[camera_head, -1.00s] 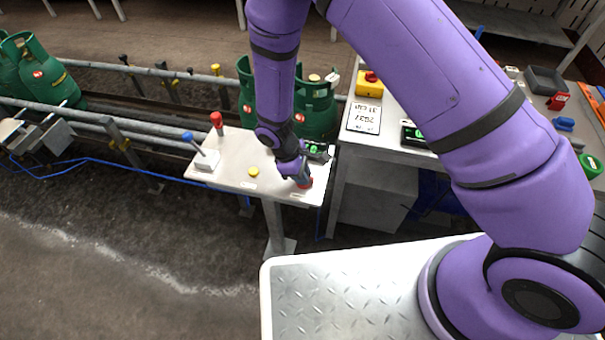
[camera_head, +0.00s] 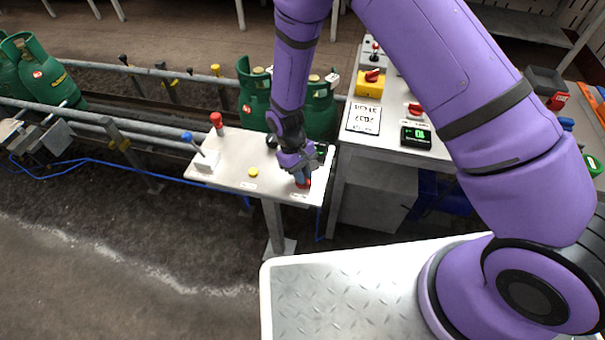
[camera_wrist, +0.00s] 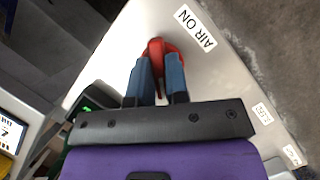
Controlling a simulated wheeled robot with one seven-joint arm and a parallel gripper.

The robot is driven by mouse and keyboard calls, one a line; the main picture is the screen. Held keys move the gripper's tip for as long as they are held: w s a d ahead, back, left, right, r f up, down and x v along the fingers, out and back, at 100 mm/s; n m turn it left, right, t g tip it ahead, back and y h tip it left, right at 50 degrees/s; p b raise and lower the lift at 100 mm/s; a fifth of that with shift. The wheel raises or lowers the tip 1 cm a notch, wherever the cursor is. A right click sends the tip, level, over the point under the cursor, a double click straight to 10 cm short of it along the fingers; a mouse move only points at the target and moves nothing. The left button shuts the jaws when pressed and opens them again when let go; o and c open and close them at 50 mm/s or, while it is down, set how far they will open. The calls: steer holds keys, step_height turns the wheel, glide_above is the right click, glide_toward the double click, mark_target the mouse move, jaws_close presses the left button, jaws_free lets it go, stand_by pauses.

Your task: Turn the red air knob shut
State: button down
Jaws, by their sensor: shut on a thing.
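The red air knob (camera_wrist: 157,48) sits on the pale panel top (camera_wrist: 118,55), beside a label reading "AIR ON". My gripper (camera_wrist: 159,72) is shut on the knob's raised red grip, with one blue finger on each side. In the head view the knob (camera_head: 303,184) shows only as a bit of red under my gripper (camera_head: 301,175), at the right front of the small panel table (camera_head: 230,172). Part of the knob is hidden by the fingers.
A blue-topped lever (camera_head: 187,136), a red-topped lever (camera_head: 217,122) and a yellow button (camera_head: 253,172) share the panel. Green gas cylinders (camera_head: 321,110) stand behind it on the conveyor. A workbench with a yellow switch box (camera_head: 369,84) is at right.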

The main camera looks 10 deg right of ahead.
steer(key=m+y, duration=0.1)
steer(key=m, duration=0.2)
steer(key=m+g+y, duration=0.1)
steer(key=m, duration=0.1)
steer(key=shift+d+m, duration=0.1)
steer(key=shift+m, duration=0.3)
steer(key=m+y, duration=0.1)
steer(key=m, duration=0.3)
steer(key=shift+m+y, duration=0.4)
steer(key=c, duration=1.1)
jaws_free()
steer(key=v, duration=1.1)
steer(key=shift+s+d, duration=0.15)
